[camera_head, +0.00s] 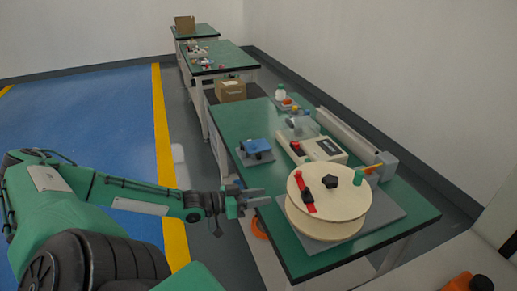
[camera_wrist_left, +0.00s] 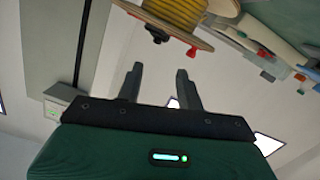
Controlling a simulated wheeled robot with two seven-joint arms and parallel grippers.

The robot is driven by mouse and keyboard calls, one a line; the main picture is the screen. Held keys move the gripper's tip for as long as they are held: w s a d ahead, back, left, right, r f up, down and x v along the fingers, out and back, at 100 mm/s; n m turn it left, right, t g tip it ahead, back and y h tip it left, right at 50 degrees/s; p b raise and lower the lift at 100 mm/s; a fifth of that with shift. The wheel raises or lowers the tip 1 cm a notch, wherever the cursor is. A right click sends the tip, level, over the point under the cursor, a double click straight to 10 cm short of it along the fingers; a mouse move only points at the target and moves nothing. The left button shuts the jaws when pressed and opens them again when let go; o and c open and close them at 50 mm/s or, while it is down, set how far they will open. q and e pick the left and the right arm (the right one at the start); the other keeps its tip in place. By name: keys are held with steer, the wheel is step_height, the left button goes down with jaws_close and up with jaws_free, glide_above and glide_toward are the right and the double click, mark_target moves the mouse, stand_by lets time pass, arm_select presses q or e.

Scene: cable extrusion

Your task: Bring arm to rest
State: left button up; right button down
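My left arm (camera_head: 110,190) comes in from the left in the head view, stretched toward the table (camera_head: 225,120). My left gripper (camera_head: 262,197) is beside the table's near left edge, left of the wooden cable spool (camera_head: 325,205). In the left wrist view, its two dark fingers (camera_wrist_left: 160,85) stand apart with nothing between them. The spool also shows at the top of that view (camera_wrist_left: 190,15), with yellow cable wound on it. My right gripper is in neither view.
A grey plate under the spool carries it. A wall runs along the right. The blue floor (camera_head: 80,110) at left is clear.

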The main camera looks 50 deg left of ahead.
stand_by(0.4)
